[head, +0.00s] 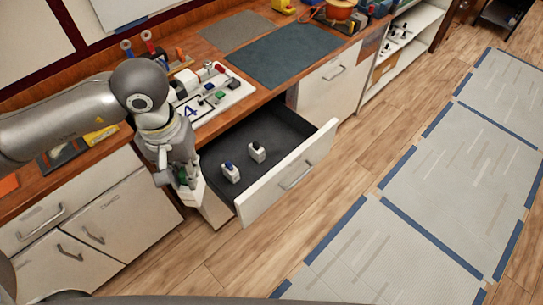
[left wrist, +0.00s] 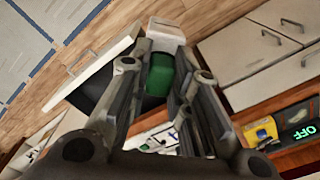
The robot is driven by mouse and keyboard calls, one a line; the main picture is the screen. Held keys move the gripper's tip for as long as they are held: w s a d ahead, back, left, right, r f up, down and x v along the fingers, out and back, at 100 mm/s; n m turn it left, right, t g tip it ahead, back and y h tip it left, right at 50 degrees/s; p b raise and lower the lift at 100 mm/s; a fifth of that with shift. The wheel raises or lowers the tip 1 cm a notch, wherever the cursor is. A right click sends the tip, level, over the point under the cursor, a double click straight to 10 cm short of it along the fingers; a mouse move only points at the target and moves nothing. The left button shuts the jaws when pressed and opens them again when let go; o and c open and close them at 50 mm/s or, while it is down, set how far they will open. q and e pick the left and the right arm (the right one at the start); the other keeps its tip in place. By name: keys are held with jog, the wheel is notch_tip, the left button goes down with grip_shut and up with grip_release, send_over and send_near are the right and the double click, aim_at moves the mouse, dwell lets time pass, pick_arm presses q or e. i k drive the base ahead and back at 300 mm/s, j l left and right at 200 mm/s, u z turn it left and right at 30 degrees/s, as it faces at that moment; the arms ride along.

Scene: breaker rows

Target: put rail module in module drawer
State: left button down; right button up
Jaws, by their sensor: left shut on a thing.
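My left gripper (head: 182,176) is shut on a white rail module with a green part. In the left wrist view the module's green part (left wrist: 160,75) sits between the fingers (left wrist: 160,82), its white part (left wrist: 166,28) beyond them. In the head view the held module (head: 190,193) is partly hidden by the gripper, just left of the open module drawer (head: 290,130). Two white modules stand apart on the drawer's dark floor, one with a blue top (head: 231,173) and one with a dark top (head: 257,152). My right gripper is not in view.
The wooden counter (head: 205,130) above the drawer bears a white board (head: 215,98) with several small parts and a dark mat (head: 285,55). Closed cabinets (head: 85,235) lie left of the drawer. The drawer's right part and the wood floor (head: 345,160) before it are clear.

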aim_at(281, 139)
jog(key=i+l, duration=0.2)
jog(key=l, duration=0.15)
jog(key=i+l+u, duration=0.15)
jog(key=l, duration=0.25)
jog(key=i+l, duration=0.2)
jog(key=l, duration=0.15)
jog(key=i+l+u, duration=0.1)
jog(key=l, duration=0.3)
jog(key=i+u, duration=0.2)
jog(key=i, duration=0.55)
